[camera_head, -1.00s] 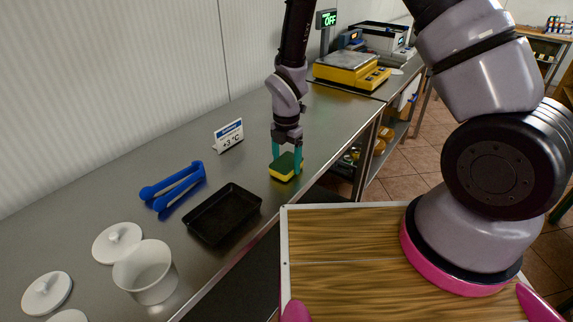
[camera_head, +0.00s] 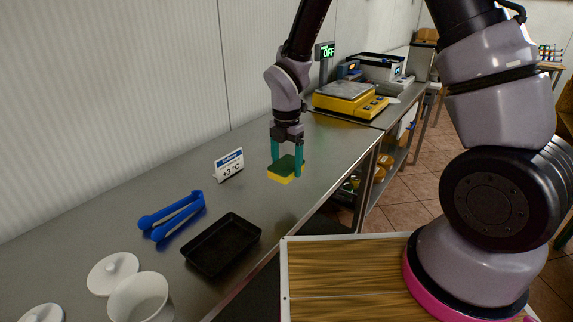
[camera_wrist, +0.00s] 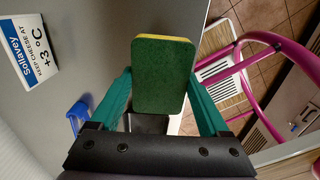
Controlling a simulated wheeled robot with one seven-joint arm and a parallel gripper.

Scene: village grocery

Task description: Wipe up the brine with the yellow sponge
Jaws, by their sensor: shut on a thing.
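My gripper (camera_head: 286,160) is shut on the yellow sponge (camera_head: 281,178), which has a dark green scouring top. In the wrist view the green face of the sponge (camera_wrist: 163,77) fills the space between the teal fingers, with a thin yellow edge showing. The sponge is over the steel counter (camera_head: 262,205), near its front edge; I cannot tell whether it touches the surface. I cannot make out any brine on the counter in these views.
A black tray (camera_head: 222,245), blue tongs (camera_head: 172,214) and a +3 °C price sign (camera_head: 229,164) stand on the counter. A white tub (camera_head: 140,298) and lid (camera_head: 112,273) are front left. A yellow scale (camera_head: 350,100) is behind. Bare steel surrounds the sponge.

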